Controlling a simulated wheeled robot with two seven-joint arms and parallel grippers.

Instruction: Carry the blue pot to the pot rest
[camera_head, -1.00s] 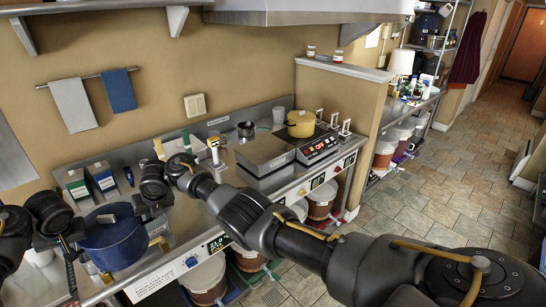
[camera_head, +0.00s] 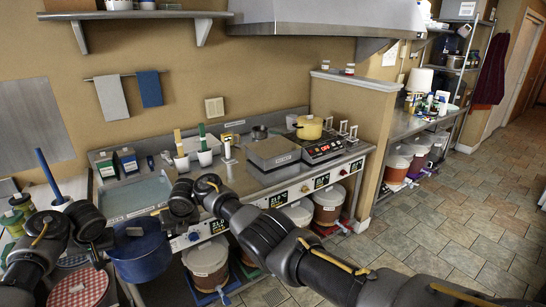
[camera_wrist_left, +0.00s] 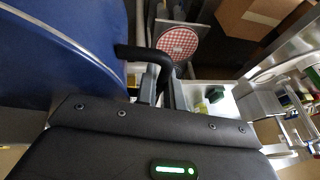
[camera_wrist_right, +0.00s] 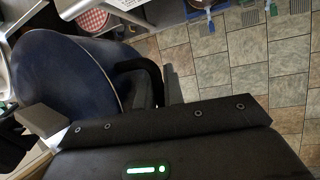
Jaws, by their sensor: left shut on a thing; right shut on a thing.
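The blue pot (camera_head: 141,252) hangs in front of the counter's front edge, between my two grippers. My left gripper (camera_head: 106,243) is shut on the pot's handle at its left side. In the left wrist view the pot's blue wall (camera_wrist_left: 60,55) fills the left and its black handle (camera_wrist_left: 160,58) runs between the fingers. My right gripper (camera_head: 172,220) is shut on the opposite handle; the right wrist view shows the pot (camera_wrist_right: 60,70) and that handle (camera_wrist_right: 142,68). My grippers partly cover the pot. I cannot pick out the pot rest for certain.
The counter (camera_head: 262,180) holds a yellow pot (camera_head: 309,127) on a hot plate (camera_head: 322,149). Buckets (camera_head: 206,265) stand below. A red-checked lid (camera_head: 77,290) is close at lower left, beside jars (camera_head: 20,203). The tiled floor (camera_head: 440,225) at right is open.

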